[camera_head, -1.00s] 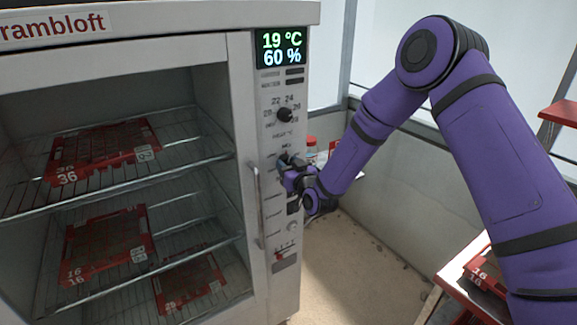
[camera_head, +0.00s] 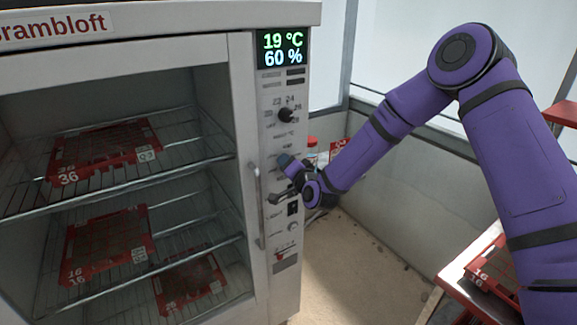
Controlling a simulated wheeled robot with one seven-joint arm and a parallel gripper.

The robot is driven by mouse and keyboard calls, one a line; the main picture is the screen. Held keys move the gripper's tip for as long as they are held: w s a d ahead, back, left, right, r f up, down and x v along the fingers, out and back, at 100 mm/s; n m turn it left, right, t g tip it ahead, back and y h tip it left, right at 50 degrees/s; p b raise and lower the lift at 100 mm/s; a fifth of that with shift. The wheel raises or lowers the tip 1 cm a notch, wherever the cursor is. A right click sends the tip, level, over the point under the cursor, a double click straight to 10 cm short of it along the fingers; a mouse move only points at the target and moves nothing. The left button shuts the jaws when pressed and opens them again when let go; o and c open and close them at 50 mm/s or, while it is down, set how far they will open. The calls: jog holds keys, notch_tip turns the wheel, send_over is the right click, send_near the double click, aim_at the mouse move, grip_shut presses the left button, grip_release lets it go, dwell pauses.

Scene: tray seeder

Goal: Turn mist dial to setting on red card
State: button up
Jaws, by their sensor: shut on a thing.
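The mist dial (camera_head: 284,159), a small bluish knob, is on the cabinet's control panel (camera_head: 268,225), below the black heat dial. My gripper (camera_head: 289,167) reaches it from the right and is shut on it; the fingers hide most of the dial, so its pointer and setting cannot be read. A red and white card (camera_head: 338,147) shows behind my arm at the back wall. It is partly hidden and its writing is too small to read.
The black heat dial (camera_head: 285,115) sits just above, under a display (camera_head: 283,49) reading 19 °C and 60 %. The door handle (camera_head: 257,205) runs close to the left. Red trays lie on cabinet shelves.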

jog(key=shift+m, duration=0.9)
jog(key=o, duration=0.9)
jog(key=v, duration=1.1)
jog(key=shift+r, duration=0.15)
